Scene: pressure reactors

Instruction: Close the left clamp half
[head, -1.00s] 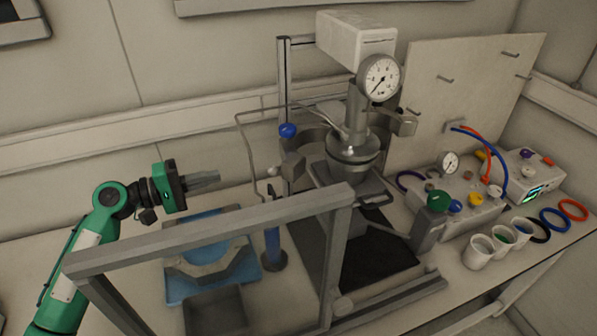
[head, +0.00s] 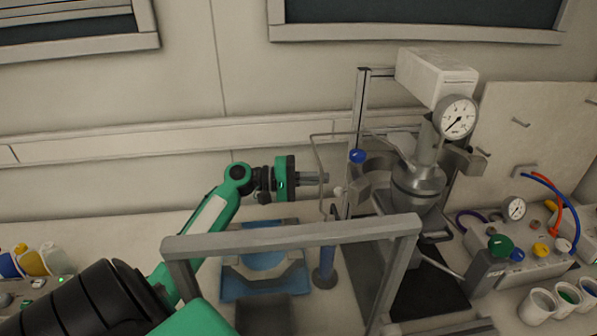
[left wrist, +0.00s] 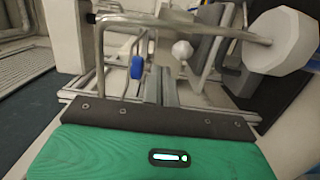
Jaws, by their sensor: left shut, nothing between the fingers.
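The reactor vessel (head: 418,185) stands upright under its dial gauge. The left clamp half (head: 372,190) is a grey curved piece at the vessel's left side, swung outward with a gap between it and the vessel. The right clamp half (head: 464,160) sticks out at the vessel's right. My left gripper (head: 326,179) is shut and empty, pointing right, a short way left of the left clamp half and apart from it. In the left wrist view its fingers (left wrist: 161,85) point toward a white round knob and grey blocks. My right gripper is not in view.
A thin bent tube (head: 318,160) runs close to my left fingertips. A blue knob (head: 357,156) sits just above and right of them. A grey frame bar (head: 290,236) crosses in front. A blue tray (head: 240,282) lies below, and a control box (head: 530,250) stands right.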

